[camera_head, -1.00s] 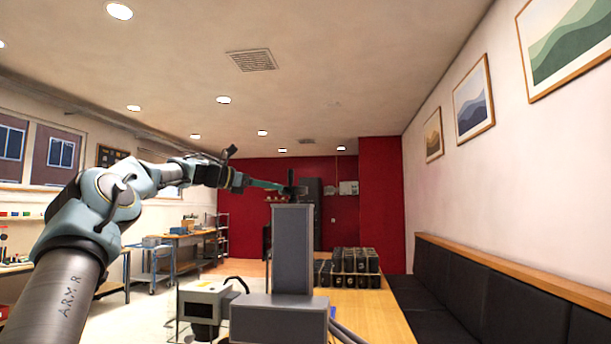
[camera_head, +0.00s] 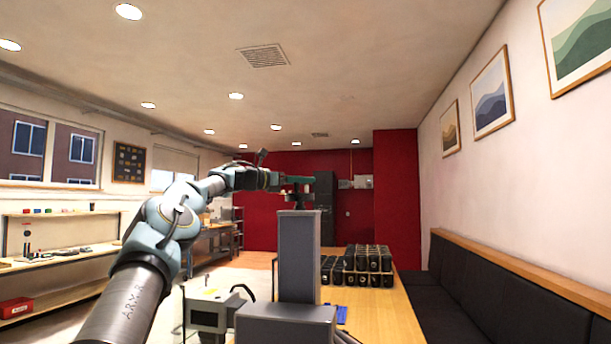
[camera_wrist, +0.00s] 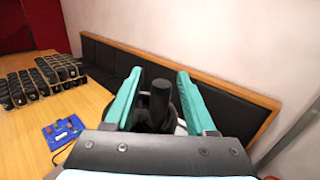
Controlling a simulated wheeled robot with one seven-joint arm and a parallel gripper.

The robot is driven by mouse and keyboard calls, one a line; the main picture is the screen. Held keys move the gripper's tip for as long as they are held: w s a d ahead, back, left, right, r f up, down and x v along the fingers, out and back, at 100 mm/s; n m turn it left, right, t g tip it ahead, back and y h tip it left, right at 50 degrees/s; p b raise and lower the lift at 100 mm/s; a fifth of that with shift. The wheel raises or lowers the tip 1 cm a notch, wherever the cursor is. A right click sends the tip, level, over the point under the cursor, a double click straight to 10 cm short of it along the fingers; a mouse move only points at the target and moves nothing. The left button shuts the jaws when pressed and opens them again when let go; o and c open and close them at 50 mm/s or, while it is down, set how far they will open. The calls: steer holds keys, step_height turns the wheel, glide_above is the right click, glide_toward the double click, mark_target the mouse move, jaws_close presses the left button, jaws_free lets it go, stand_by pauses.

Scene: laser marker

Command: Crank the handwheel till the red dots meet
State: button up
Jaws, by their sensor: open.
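The laser marker's grey column (camera_head: 299,258) stands upright in the head view, with the dark handwheel (camera_head: 292,200) on its top. My gripper (camera_head: 300,181) is at the top of the column, over the handwheel. In the wrist view, my gripper (camera_wrist: 158,85) is open, with one teal finger on each side of the wheel's dark upright crank handle (camera_wrist: 160,103). I cannot tell whether either finger touches the handle. The wheel's rim is mostly hidden by the fingers and gripper body. No red dots are visible.
Racks of black cups (camera_head: 362,266) stand on the wooden table (camera_head: 385,310). A dark bench seat (camera_head: 480,290) runs along the right wall. A grey boxy unit (camera_head: 208,314) is left of the column.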

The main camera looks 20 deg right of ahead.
steer(key=shift+w+d, duration=0.1)
steer(key=shift+d, duration=0.4)
jaws_close()
stand_by(0.3)
